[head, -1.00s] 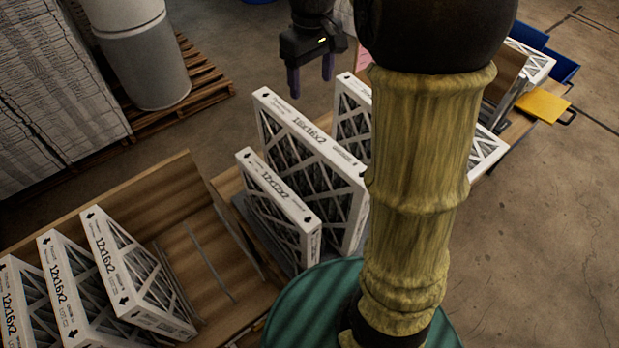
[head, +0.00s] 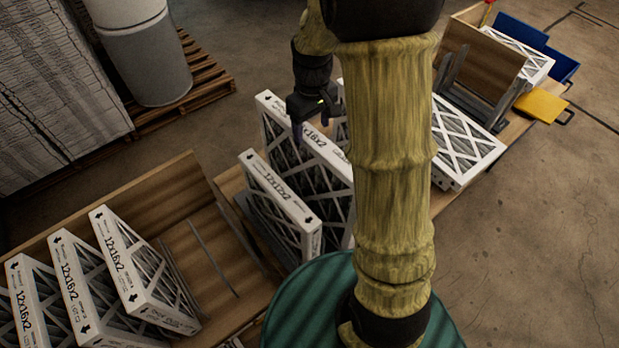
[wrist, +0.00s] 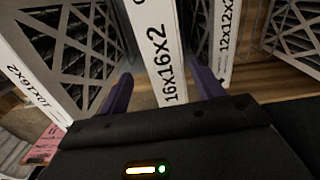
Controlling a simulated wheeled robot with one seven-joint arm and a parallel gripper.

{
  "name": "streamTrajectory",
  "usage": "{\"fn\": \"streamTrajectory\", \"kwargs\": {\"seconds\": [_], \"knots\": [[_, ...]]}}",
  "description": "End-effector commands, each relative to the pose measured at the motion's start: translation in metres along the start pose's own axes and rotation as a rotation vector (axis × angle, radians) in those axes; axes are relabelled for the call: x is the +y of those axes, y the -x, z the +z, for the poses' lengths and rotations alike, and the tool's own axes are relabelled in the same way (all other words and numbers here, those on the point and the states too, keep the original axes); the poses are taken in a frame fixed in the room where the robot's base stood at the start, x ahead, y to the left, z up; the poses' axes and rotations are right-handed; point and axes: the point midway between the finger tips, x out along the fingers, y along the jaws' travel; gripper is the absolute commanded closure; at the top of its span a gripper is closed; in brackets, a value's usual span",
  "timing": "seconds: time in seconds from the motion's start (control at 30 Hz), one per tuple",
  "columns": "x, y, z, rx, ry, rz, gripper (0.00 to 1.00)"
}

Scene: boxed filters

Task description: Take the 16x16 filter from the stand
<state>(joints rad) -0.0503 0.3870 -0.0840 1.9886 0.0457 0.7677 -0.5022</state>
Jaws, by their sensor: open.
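The 16x16 filter (head: 272,108) stands upright on edge in the grey stand (head: 247,222), its top partly hidden by my gripper and arm. My gripper (head: 311,127) is open at its top edge. In the wrist view my gripper (wrist: 160,88) has one purple finger on each side of the white strip of the 16x16 filter (wrist: 160,50), labelled 16x16x2. Whether either finger touches it I cannot tell.
A 12x12x2 filter (head: 278,186) stands just in front of it. A 10x16x2 filter (wrist: 25,75) stands on the other side. An open box (head: 170,180) of 12x16x2 filters is at lower left. Another filter (head: 462,140) lies at right, near a yellow item (head: 543,102).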

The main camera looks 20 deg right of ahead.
Motion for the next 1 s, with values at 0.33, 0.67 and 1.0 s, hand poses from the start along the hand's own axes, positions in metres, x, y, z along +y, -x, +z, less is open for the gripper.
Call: {"fn": "streamTrajectory", "kwargs": {"seconds": [0.33,0.67,1.0], "knots": [[-0.005,-0.012,0.001,-0.005,0.003,-0.002,0.34],[-0.005,-0.050,0.003,-0.002,-0.007,-0.001,0.34],[-0.007,-0.052,0.001,0.000,-0.001,0.000,0.34]]}}
